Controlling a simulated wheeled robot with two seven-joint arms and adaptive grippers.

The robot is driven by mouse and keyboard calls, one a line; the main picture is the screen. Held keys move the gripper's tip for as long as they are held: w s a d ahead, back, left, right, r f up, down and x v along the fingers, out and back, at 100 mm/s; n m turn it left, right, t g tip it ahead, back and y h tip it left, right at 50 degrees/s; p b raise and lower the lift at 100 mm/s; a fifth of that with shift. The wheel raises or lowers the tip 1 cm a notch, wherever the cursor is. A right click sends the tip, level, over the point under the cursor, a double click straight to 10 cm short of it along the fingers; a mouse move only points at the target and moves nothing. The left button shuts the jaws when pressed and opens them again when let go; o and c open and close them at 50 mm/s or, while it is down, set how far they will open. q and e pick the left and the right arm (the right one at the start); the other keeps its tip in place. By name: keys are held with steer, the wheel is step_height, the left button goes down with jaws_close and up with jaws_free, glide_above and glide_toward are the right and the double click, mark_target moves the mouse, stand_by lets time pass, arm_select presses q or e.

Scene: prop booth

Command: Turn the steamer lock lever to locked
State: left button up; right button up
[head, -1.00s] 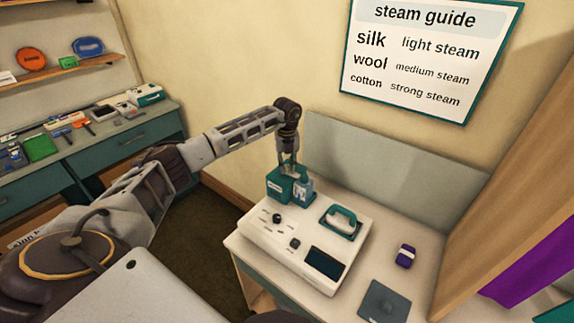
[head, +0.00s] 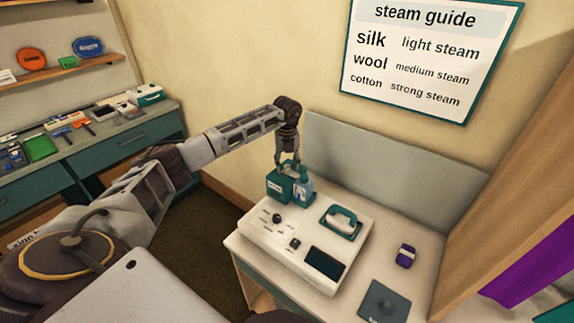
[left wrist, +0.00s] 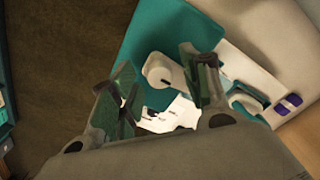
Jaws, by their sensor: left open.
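The steamer (head: 262,240) is a white unit on a table, with a teal block (head: 279,187) at its back left corner. In the left wrist view a pale, rounded lever-like part (left wrist: 163,72) with a dark mark stands on the teal surface (left wrist: 160,35). I cannot tell for sure that it is the lock lever, nor its setting. My left gripper (head: 287,166) is open just above the teal block. Its two fingers show in the left wrist view on either side of the pale part, with no clear contact. My right gripper is not in view.
On the steamer are dark knobs (head: 277,218), a dark screen (head: 325,264) and a teal-and-white iron (head: 341,223). A purple item (head: 405,255) and a dark flat pad (head: 384,302) lie to the right. A grey panel (head: 385,165) stands behind.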

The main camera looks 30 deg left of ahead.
mark_target(287, 166)
arm_select(q)
step_height(287, 166, up, 12)
steer(key=shift+f, duration=0.15)
stand_by(0.5)
steer(key=shift+f, duration=0.1)
stand_by(0.5)
